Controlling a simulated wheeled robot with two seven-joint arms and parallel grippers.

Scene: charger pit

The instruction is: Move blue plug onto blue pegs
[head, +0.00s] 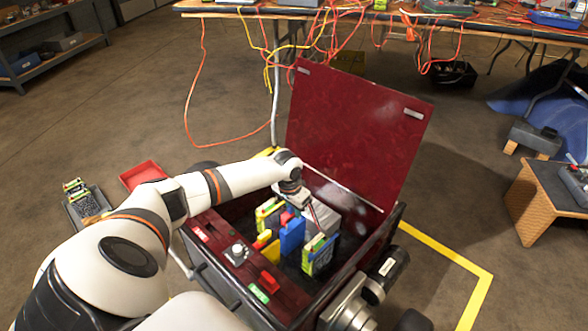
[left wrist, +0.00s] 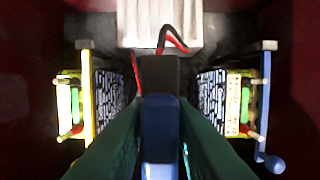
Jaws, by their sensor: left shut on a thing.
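My left gripper (left wrist: 160,135) reaches down into the open dark red box. It is shut on the blue plug (left wrist: 160,115), which has a dark top with red and black wires. The plug (head: 292,236) also shows in the head view, upright between two units. In the left wrist view, a yellow-edged unit (left wrist: 75,105) stands left of the plug and a grey-blue-edged unit (left wrist: 266,90) stands right, with a blue rounded peg end (left wrist: 274,163) at its lower corner. The plug is apart from both units. The fingertips are partly hidden in the head view. My right gripper is not in view.
The red lid (head: 355,125) stands open behind the box. A light grey block (left wrist: 160,22) lies at the box's far inside. The front panel carries a knob (head: 238,252), a red switch (head: 269,281) and a green label (head: 260,294). A cabled workbench (head: 480,27) stands behind.

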